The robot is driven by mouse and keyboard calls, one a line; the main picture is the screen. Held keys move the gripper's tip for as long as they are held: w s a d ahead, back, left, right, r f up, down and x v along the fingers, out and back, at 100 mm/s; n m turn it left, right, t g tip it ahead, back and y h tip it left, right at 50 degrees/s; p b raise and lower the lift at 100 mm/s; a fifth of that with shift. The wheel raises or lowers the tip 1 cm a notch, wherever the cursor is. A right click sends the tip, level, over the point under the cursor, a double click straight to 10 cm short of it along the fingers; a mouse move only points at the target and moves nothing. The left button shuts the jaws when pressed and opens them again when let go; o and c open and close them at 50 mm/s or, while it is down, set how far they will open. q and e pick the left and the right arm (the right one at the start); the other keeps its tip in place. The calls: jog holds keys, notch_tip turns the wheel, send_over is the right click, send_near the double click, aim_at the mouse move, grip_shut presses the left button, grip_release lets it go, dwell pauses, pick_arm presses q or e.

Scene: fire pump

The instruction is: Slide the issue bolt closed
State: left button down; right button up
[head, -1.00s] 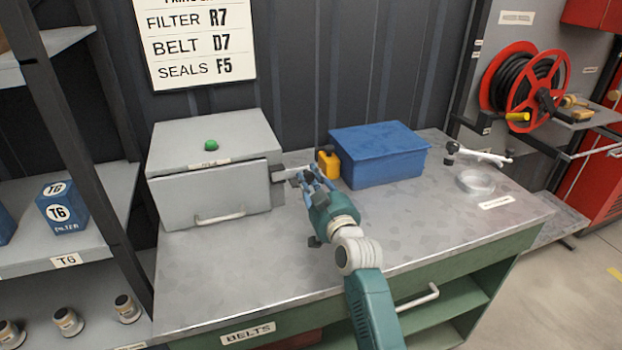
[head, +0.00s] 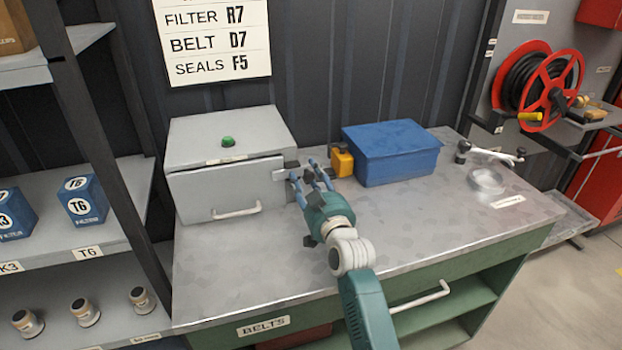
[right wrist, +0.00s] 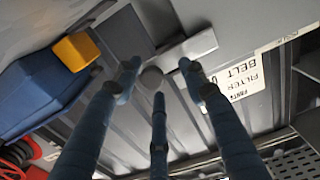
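The issue bolt (head: 282,174) is a pale bar at the right front edge of a grey metal box (head: 228,188) on the bench. In the right wrist view the bar (right wrist: 190,46) shows beyond my fingers, with a round knob (right wrist: 151,78) near it. My right gripper (head: 307,174) is at the bolt, right of the box. In the right wrist view its fingers (right wrist: 158,80) are spread around the knob, with gaps visible; contact is unclear. The bolt's inner end is hard to make out. My left gripper is not in view.
A yellow padlock-like block (head: 342,161) and a blue box (head: 392,153) stand close behind and right of my gripper. A green button (head: 228,142) tops the grey box. A clear dish (head: 487,180) sits farther right. The bench front (head: 420,225) is clear.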

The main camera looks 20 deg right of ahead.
jog(key=shift+f, duration=0.1)
jog(key=shift+s+d+f, duration=0.1)
jog(key=shift+s+d, duration=0.05)
jog(key=shift+s, duration=0.2)
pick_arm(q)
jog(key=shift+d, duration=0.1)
pick_arm(e)
jog(key=s, duration=1.1)
jog(key=shift+s+a, duration=0.2)
jog(key=shift+a, duration=0.05)
